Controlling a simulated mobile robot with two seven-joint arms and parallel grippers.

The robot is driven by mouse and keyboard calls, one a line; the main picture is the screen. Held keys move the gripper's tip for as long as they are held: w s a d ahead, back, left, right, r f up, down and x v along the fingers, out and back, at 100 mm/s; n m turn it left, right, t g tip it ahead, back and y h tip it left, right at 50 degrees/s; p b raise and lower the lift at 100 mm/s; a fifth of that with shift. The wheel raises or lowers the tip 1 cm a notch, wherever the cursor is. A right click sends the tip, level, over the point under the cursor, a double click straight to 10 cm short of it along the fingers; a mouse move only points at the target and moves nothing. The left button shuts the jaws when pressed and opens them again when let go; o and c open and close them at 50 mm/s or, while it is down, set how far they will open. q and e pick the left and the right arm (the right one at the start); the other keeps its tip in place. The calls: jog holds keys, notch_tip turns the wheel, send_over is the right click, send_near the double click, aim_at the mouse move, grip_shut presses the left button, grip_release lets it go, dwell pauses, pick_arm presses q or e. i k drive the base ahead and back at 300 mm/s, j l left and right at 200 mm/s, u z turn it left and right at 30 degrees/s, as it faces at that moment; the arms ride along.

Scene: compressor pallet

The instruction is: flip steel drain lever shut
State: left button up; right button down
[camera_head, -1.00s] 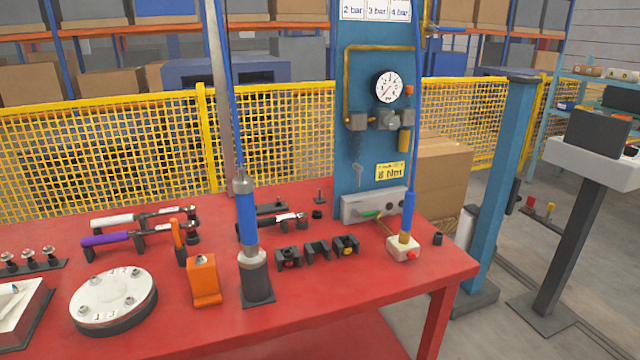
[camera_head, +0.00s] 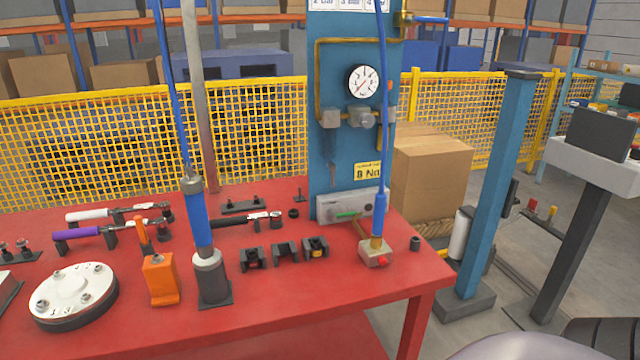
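A blue panel (camera_head: 322,178) stands at the back of the red table (camera_head: 300,318). It carries a round gauge (camera_head: 363,81), brass piping (camera_head: 318,70) and grey valve blocks (camera_head: 361,118). A small grey hanging piece (camera_head: 331,172) shows faintly low on the panel; I cannot tell whether it is the steel drain lever or how it is set. A blue-handled valve (camera_head: 430,19) sits at the top right of the panel. Neither gripper is in view.
An orange block (camera_head: 160,279), a round flanged plate (camera_head: 76,296) and several black holders (camera_head: 285,252) stand nearby. A blue post (camera_head: 495,180) stands right of the table. A rounded grey part of mine (camera_head: 510,346) shows at bottom right.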

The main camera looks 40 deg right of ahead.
aim_at(331, 165)
jog(key=k+l, duration=0.15)
jog(key=l, duration=0.25)
jog(key=k+l+u, duration=0.1)
jog(key=l, duration=0.3)
jog(key=k+l, duration=0.15)
jog(key=l, duration=0.2)
jog(key=u, duration=0.05)
